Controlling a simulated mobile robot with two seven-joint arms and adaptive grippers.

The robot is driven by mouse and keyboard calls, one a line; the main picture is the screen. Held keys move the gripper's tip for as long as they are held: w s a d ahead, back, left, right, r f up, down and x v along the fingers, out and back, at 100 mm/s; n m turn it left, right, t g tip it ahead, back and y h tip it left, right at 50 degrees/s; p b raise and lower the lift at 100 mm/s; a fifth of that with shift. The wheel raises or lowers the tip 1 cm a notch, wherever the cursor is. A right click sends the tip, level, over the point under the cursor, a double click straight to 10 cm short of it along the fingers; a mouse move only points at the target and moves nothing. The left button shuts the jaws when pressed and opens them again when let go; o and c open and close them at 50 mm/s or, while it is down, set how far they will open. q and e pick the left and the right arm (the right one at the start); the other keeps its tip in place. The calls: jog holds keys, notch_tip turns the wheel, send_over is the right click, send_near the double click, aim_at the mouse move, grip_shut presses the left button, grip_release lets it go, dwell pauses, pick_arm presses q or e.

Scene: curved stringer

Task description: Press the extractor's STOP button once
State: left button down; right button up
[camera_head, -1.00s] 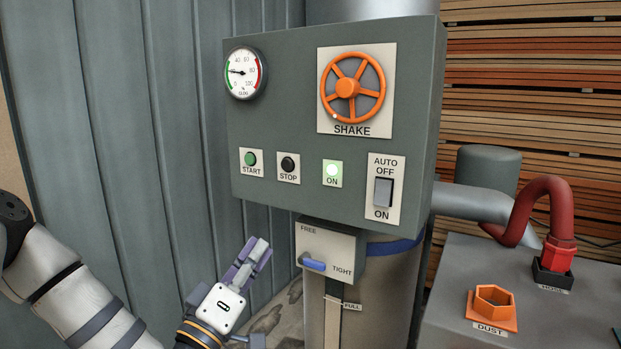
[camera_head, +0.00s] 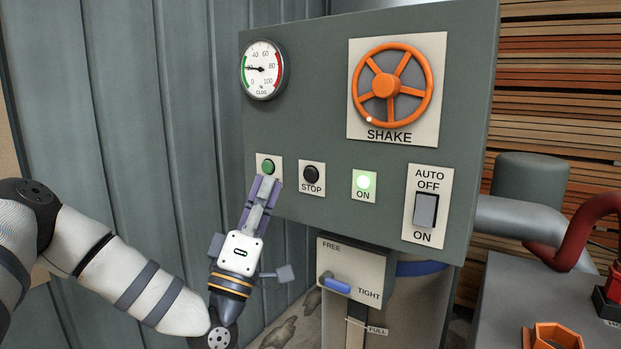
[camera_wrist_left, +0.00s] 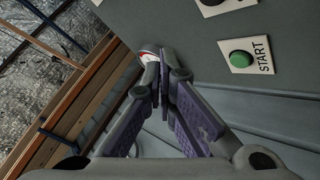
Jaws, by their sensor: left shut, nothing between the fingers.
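The black STOP button (camera_head: 311,174) sits on a white plate on the grey control panel (camera_head: 310,120). Left of it is the green START button (camera_head: 268,167), which also shows in the left wrist view (camera_wrist_left: 239,58) at the upper right. My left gripper (camera_head: 267,182) is shut and empty. In the head view its fingertips overlap the START plate's lower edge, left of and slightly below STOP. In the left wrist view the closed fingertips (camera_wrist_left: 158,62) are apart from START in the picture; I cannot tell their distance from the panel. The right gripper is out of view.
A lit green ON lamp (camera_head: 364,183), an AUTO/OFF/ON switch (camera_head: 425,209) and the orange SHAKE wheel (camera_head: 392,85) are on the panel. A FREE/TIGHT box with a blue lever (camera_head: 336,285) hangs below. Grey wall panels (camera_head: 110,110) stand at left.

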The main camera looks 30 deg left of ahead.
aim_at(309, 175)
pick_arm(q)
jog(key=shift+w+d+f+b, duration=0.15)
jog(key=shift+w+b, duration=0.45)
jog(key=shift+w, duration=1.15)
jog(key=shift+w+d+r+b, duration=0.1)
jog(key=shift+w+b, duration=0.5)
jog(key=shift+w, duration=1.15)
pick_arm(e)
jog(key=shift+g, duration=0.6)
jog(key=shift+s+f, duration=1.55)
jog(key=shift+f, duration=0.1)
pick_arm(q)
jog(key=shift+w, duration=0.45)
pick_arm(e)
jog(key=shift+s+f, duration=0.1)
